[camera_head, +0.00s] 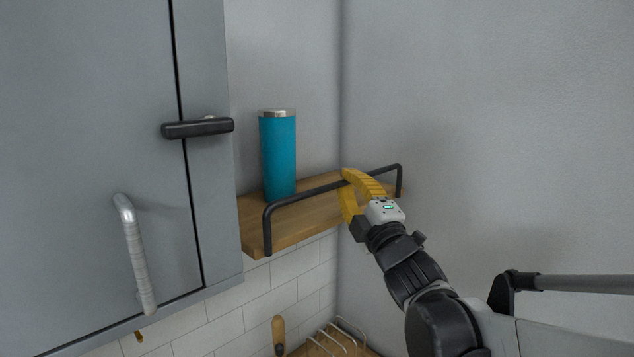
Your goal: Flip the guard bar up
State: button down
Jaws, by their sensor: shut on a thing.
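The guard bar (304,195) is a dark, rounded bar along the front of a small wooden shelf (254,231). It stands up above the board, with one end bent down at the shelf's left front and the other at its right. My gripper (344,184) has yellow fingers and is shut on the guard bar, right of its middle. The fingers and the wrist hide a short stretch of the bar and part of the shelf's right front.
A teal tumbler (279,157) with a silver lid stands upright on the shelf behind the bar. A grey cabinet (90,80) with a black latch (198,128) and a pale handle (135,255) is at left. A wire rack (335,338) sits below. The right wall is bare.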

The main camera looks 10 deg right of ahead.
jog(key=c, duration=1.5)
grip_release()
jog(key=shift+o, duration=0.2)
jog(key=shift+s, duration=0.1)
jog(key=v, duration=1.2)
jog(key=shift+d, duration=0.1)
